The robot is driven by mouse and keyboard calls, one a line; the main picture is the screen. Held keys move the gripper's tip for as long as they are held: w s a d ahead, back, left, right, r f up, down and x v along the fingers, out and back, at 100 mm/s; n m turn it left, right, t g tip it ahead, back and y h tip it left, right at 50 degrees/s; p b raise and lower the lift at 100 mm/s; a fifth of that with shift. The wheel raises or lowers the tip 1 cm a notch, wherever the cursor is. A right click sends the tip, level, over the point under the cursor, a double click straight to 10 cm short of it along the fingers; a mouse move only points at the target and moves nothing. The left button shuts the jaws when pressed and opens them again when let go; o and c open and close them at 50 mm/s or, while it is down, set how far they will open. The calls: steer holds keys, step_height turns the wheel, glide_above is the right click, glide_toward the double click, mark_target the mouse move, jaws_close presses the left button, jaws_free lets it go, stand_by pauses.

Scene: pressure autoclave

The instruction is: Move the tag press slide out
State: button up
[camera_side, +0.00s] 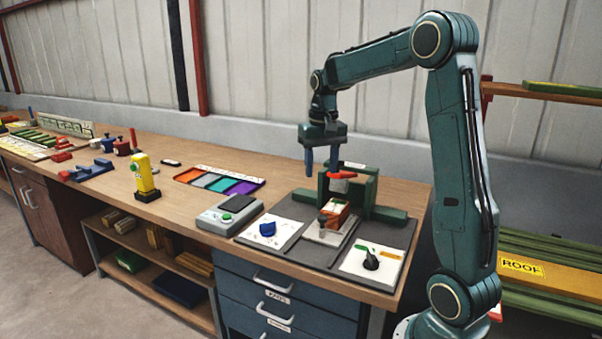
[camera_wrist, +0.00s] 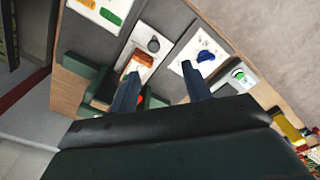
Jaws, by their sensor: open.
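The tag press has a dark green frame (camera_side: 366,188) and a red lever (camera_side: 342,175) on the grey mat. Its slide appears to be the pale plate (camera_side: 326,234) at the front, with an orange block (camera_side: 336,208) and a dark round knob (camera_side: 322,222) on it. In the wrist view the orange block (camera_wrist: 137,64) and knob (camera_wrist: 153,45) show just beyond my fingers. My gripper (camera_side: 321,168) is open and empty, fingers pointing down, above and slightly behind the slide. It also shows in the wrist view (camera_wrist: 161,70). The red lever is partly hidden there.
A white panel with a blue knob (camera_side: 267,229) lies left of the slide. A white panel with a black switch (camera_side: 371,259) lies right. A grey device (camera_side: 230,214), a coloured tray (camera_side: 220,181) and a yellow post (camera_side: 145,177) stand further left.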

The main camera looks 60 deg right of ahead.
mark_target(322, 216)
steer(key=shift+w+d+f+m, duration=0.15)
steer(key=shift+d+f, duration=0.2)
steer(key=shift+d, duration=0.3)
steer(key=shift+d+f+m, duration=0.15)
steer(key=shift+d+f, duration=0.2)
steer(key=shift+d, duration=0.25)
step_height(322, 216, down, 14)
steer(key=shift+r, duration=0.1)
steer(key=shift+c, duration=0.3)
steer(key=shift+a, duration=0.1)
jaws_close()
